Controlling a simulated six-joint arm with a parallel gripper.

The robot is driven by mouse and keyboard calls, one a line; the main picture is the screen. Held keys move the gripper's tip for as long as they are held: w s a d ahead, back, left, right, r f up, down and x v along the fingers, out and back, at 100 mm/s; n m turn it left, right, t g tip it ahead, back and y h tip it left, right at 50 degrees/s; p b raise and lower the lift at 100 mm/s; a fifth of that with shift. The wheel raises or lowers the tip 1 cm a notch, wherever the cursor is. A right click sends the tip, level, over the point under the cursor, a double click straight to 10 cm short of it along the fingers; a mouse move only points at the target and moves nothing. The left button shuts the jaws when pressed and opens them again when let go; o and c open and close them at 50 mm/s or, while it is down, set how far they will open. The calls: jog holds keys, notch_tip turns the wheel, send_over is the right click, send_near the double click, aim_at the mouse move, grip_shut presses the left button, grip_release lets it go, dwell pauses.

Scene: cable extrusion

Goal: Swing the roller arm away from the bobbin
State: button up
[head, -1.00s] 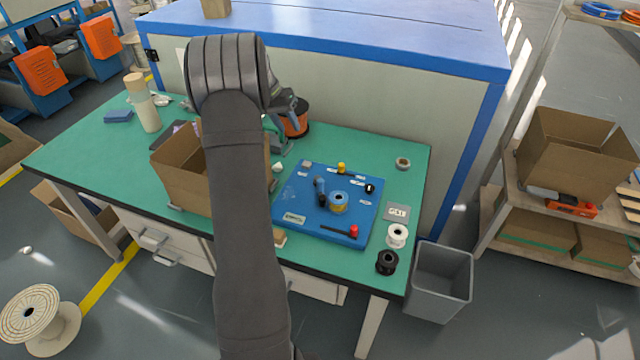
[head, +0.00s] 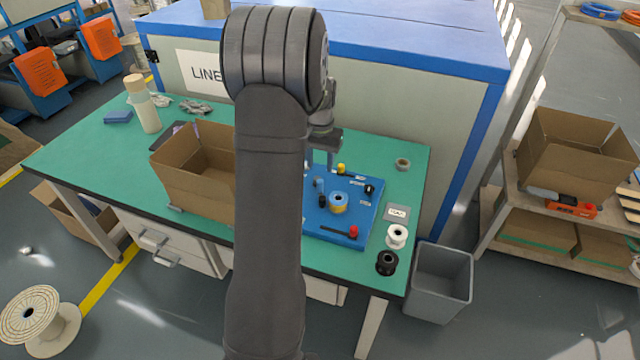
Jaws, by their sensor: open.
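My arm covers the board's left side.
On the board are a yellow knob (head: 341,169), a black knob (head: 369,188) and a red knob (head: 353,231) on a dark bar. An open cardboard box (head: 190,185) stands left of my arm. White (head: 397,236) and black (head: 387,262) spools stand at the bench's right front.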

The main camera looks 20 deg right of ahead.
aim_at(320, 181)
notch_tip(320, 181, down, 9)
dwell(0.3)
grip_shut()
